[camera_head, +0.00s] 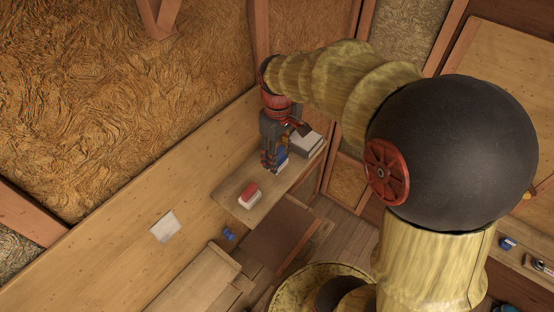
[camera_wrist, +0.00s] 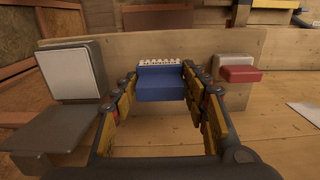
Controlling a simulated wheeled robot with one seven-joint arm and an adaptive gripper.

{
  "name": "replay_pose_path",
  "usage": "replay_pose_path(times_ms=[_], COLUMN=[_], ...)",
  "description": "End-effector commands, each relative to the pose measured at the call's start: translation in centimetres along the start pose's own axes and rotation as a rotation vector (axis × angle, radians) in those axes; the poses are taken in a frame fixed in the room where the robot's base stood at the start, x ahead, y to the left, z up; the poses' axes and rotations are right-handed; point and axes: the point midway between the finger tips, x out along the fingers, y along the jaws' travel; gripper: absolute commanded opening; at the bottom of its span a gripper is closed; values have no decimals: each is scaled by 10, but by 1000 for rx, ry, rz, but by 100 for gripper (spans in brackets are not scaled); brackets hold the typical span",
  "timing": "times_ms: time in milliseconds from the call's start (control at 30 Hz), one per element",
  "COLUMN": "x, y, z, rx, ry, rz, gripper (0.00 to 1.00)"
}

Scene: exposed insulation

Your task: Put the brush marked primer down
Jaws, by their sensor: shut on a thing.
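My gripper (camera_head: 270,160) points down over the narrow wooden shelf (camera_head: 231,190) in the head view. In the wrist view my gripper (camera_wrist: 159,88) has its two fingers on either side of a blue block-shaped brush (camera_wrist: 161,88) with a white, toothed strip along its top. It is shut on this brush. A blue patch of the brush (camera_head: 282,154) shows beside the fingers in the head view. No primer mark can be read. Whether the brush touches the wood below cannot be told.
A grey-and-white box (camera_head: 306,143) stands close right of my gripper. A red-and-white block (camera_head: 250,196) lies on the shelf at lower left, with bare wood between.

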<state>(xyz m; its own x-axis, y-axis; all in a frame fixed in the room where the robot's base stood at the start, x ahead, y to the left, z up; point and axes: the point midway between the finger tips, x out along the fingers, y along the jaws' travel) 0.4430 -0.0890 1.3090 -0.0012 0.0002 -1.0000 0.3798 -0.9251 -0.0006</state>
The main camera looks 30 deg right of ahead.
Motion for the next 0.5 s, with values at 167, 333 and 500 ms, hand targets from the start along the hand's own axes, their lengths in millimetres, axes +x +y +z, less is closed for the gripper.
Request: replay_pose_path(times_ms=[167, 333, 500], x=[9, 31, 38], y=[5, 6, 6], z=[-6, -7, -8], rx=[0, 0, 0], ry=[-1, -2, 2], rz=[-1, -2, 1], gripper=[25, 25, 25])
